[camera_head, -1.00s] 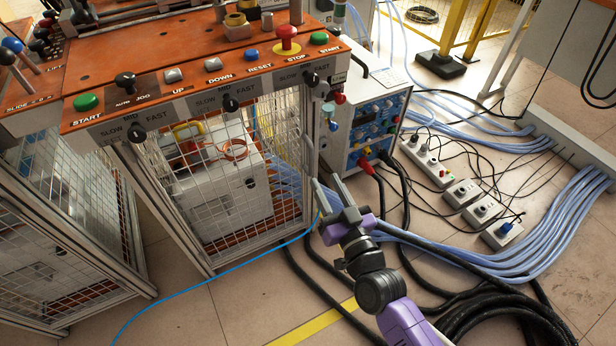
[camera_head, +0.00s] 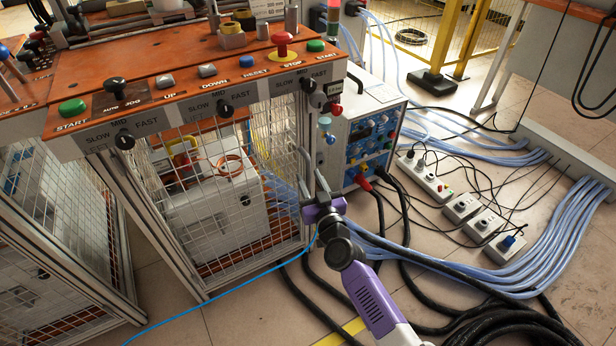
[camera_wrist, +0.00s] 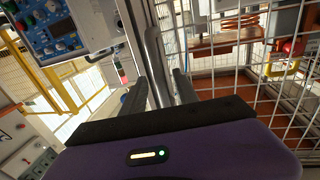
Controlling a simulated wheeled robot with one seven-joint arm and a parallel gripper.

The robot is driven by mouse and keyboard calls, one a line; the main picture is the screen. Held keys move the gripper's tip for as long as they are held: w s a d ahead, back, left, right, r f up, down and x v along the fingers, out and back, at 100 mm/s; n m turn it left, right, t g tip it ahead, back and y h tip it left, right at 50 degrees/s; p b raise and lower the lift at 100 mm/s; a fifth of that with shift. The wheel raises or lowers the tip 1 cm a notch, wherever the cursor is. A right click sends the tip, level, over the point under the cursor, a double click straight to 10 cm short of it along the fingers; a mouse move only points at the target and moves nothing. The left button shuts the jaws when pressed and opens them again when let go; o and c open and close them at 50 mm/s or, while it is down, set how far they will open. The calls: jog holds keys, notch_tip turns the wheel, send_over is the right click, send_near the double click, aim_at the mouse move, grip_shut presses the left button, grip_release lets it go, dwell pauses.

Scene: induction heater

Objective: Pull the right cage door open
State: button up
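The right cage door (camera_head: 262,125) is a wire-mesh panel in a metal frame below the orange console, and it looks shut. Its grey bar handle (camera_wrist: 153,48) stands upright at the door's edge in the wrist view. My gripper (camera_head: 313,185) is at the right edge of the cage in the head view. In the wrist view my gripper (camera_wrist: 157,80) has its two fingers apart, one on either side of the handle. A gap shows between them, and I cannot tell whether either finger touches the bar. The mesh (camera_wrist: 228,75) lies to the right of the fingers.
A control box (camera_head: 365,135) with blue panels stands right of the cage. Black hoses (camera_head: 400,260) and blue cables (camera_head: 450,265) cover the floor around my arm. Power strips (camera_head: 425,180) lie further right.

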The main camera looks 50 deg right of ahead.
jog(key=shift+x, duration=0.9)
jog(key=shift+c, duration=0.3)
grip_shut()
dwell(0.6)
